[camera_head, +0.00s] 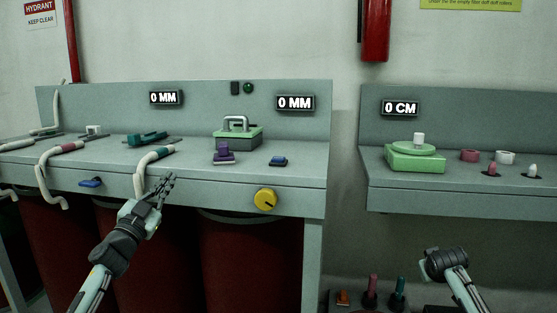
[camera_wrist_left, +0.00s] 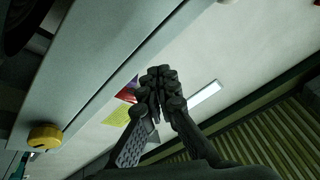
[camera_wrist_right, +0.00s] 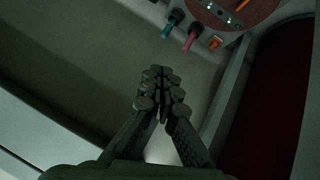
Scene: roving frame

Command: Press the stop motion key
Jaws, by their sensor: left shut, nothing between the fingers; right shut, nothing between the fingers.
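No key in view carries a readable "stop motion" label. A small blue key (camera_head: 278,160) sits on the grey bench top at its right, and a blue piece (camera_head: 91,182) sits on the bench's front edge at the left. A purple stepped piece (camera_head: 223,154) stands left of the blue key. My left gripper (camera_head: 169,183) is shut and empty in front of the bench's front edge, below and left of these right-hand pieces; its closed fingers fill the left wrist view. My right gripper (camera_wrist_right: 162,90) is shut and empty, low in front of the right bench.
A yellow knob (camera_head: 265,199) juts from the bench front. The right bench (camera_head: 460,199) holds a green scale-like unit (camera_head: 415,160). Dark red drums (camera_head: 250,260) stand below.

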